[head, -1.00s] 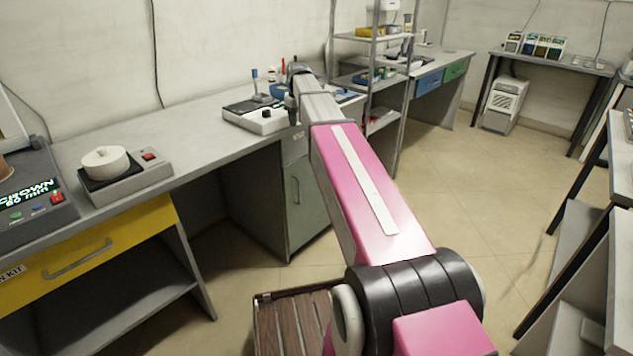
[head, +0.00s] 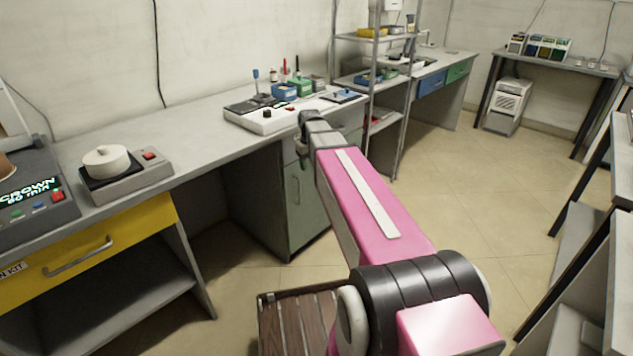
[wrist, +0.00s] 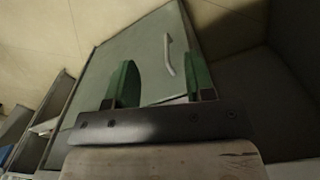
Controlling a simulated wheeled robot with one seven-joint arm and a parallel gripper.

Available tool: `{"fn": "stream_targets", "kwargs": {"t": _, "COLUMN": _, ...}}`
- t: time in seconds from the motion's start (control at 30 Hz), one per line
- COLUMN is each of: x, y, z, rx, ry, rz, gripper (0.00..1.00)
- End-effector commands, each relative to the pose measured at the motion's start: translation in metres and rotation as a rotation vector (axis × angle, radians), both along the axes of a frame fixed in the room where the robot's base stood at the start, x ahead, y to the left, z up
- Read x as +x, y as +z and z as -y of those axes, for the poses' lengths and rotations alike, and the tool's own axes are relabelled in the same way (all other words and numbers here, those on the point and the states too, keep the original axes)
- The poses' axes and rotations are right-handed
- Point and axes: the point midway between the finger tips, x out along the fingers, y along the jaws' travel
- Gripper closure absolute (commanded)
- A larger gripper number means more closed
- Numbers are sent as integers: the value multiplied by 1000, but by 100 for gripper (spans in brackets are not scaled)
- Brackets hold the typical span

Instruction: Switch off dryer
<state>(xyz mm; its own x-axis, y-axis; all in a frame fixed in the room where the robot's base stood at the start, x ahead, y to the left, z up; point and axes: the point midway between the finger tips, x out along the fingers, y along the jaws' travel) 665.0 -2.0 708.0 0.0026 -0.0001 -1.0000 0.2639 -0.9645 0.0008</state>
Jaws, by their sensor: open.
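No device is clearly labelled as a dryer. In the head view, my gripper is by the bench's front edge, well right of both devices and mostly hidden by my arm.
A white tray device (head: 265,120) and small coloured boxes (head: 285,90) stand on the bench near my gripper. A metal shelf rack (head: 377,90) is behind. A vented white box (head: 505,100) stands under the far table. Open floor lies to the right.

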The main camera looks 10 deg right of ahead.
Motion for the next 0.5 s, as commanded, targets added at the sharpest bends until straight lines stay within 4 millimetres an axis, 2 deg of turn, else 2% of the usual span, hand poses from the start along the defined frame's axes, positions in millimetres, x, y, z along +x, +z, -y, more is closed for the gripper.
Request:
{"fn": "stream_targets", "kwargs": {"t": 0.03, "x": -9, "y": -7, "z": 0, "rx": 0, "ry": -8, "rz": -1, "gripper": 51}}
{"fn": "stream_targets", "kwargs": {"t": 0.2, "x": -28, "y": -25, "z": 0, "rx": 0, "ry": -37, "rz": -1, "gripper": 51}}
{"fn": "stream_targets", "kwargs": {"t": 0.5, "x": -47, "y": -44, "z": -1, "rx": 0, "ry": -69, "rz": 1, "gripper": 51}}
